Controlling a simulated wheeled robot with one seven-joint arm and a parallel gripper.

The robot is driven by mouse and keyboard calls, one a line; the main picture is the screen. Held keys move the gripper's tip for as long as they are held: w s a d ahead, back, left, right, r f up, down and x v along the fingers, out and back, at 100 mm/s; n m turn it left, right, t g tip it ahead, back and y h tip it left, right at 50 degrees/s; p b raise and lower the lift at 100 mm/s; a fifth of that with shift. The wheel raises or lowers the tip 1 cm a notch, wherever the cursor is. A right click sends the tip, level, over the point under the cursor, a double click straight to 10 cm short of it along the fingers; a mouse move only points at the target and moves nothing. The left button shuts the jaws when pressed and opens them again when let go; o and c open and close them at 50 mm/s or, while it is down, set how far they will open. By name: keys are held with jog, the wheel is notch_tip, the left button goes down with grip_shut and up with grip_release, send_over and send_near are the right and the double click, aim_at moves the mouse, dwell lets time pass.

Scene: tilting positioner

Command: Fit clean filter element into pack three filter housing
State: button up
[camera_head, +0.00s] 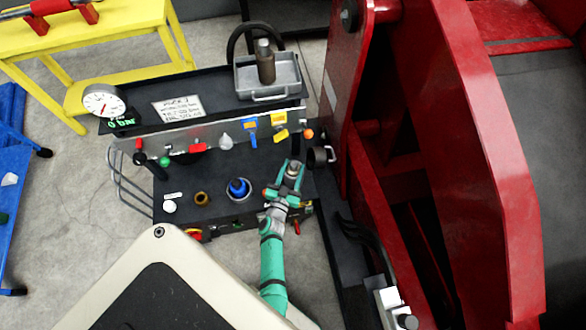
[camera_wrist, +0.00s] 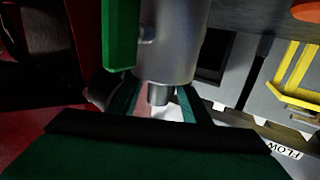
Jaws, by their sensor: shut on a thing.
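My gripper (camera_head: 291,178) is shut on a grey metal cylinder, which looks like the clean filter element (camera_head: 293,169). In the wrist view the cylinder (camera_wrist: 172,45) is smooth, with a narrower stub at its end between my green fingers. My gripper is over the right end of the black bench. A dark round cup-like fitting (camera_head: 319,155) lies just right of it, by the red frame. I cannot tell which fitting is the pack three housing. A brown cylinder with a grey top (camera_head: 265,65), perhaps a used element, stands in a grey tray (camera_head: 284,92).
The bench (camera_head: 225,165) carries a blue plug in a ring (camera_head: 238,188), a brass ring (camera_head: 202,198) and several coloured valves. A gauge (camera_head: 103,102) shows 0 bar. The large red frame (camera_head: 480,130) blocks the right. A yellow table (camera_head: 90,35) stands back left.

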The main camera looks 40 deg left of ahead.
jog(key=o, duration=1.4)
jog(key=shift+f, duration=0.15)
jog(key=v, duration=1.2)
